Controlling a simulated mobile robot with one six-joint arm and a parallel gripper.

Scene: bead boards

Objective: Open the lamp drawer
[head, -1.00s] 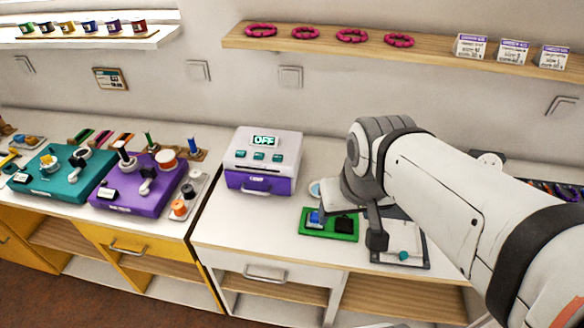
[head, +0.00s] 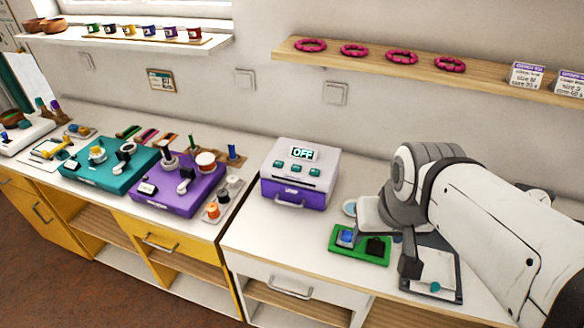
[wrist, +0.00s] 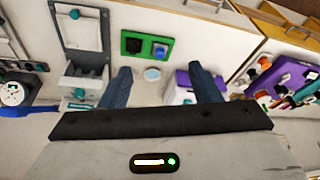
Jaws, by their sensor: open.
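The lamp box (head: 313,160) is white on top with a display reading OFF and teal buttons. Its purple lower front, the drawer (head: 291,193), has a handle (head: 289,203) and looks shut. In the wrist view part of the lamp box (wrist: 184,82) shows behind a finger. My gripper (wrist: 163,84) is open with nothing between its two blue-grey fingers. In the head view my gripper (head: 408,258) hangs to the right of the lamp box, apart from it and above the counter; its fingertips are partly hidden there.
A green tray (head: 344,257) with a blue piece and a dark piece lies right of the lamp box. A grey-framed board (head: 447,296) lies beneath my arm. Purple (head: 203,190) and teal (head: 100,177) boards stand to the left. The counter (head: 262,236) before the lamp box is clear.

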